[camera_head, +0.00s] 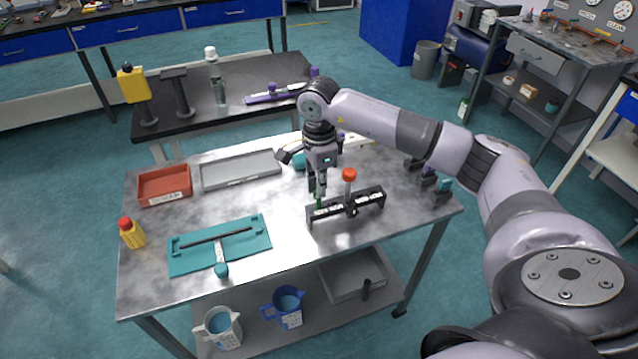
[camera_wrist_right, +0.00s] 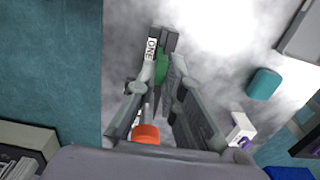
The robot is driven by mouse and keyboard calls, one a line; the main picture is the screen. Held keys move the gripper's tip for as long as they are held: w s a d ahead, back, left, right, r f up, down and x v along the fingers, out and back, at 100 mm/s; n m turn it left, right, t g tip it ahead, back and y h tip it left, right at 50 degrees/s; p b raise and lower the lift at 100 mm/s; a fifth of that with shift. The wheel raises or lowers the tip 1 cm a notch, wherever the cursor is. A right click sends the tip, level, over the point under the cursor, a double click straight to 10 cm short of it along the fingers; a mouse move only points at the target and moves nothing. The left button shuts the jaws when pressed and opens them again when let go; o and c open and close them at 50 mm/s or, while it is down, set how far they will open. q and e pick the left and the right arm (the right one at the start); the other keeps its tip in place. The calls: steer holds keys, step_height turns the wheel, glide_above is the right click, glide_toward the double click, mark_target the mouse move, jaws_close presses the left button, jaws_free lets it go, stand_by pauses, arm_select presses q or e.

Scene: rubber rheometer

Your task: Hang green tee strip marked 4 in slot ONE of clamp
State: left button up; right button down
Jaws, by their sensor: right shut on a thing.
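The clamp (camera_head: 372,203) is a dark bar with white labels and an orange-red knob (camera_head: 349,174), standing near the table's front right. My right gripper (camera_head: 317,186) points down at the clamp's left end. It is shut on the green strip (camera_head: 319,201), which hangs down at the bar. In the right wrist view the green strip (camera_wrist_right: 161,66) is between the fingers, right beside the label ONE (camera_wrist_right: 151,47). The orange knob (camera_wrist_right: 146,133) is close to the near part of the fingers. The strip's mark is hidden, and I cannot tell whether it sits in the slot. My left gripper is not in view.
On the metal table (camera_head: 290,240) are a red tray (camera_head: 165,183), a grey tray (camera_head: 240,169), a teal mat (camera_head: 190,259) with a black bar, and a yellow bottle (camera_head: 132,235). Small dark holders (camera_head: 428,178) stand at the right. The front middle is clear.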

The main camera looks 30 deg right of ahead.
steer(key=shift+f+b, duration=1.45)
steer(key=shift+f, duration=0.55)
steer(key=c, duration=1.6)
jaws_free()
steer(key=shift+r+p, duration=1.95)
steer(key=shift+r, duration=1.15)
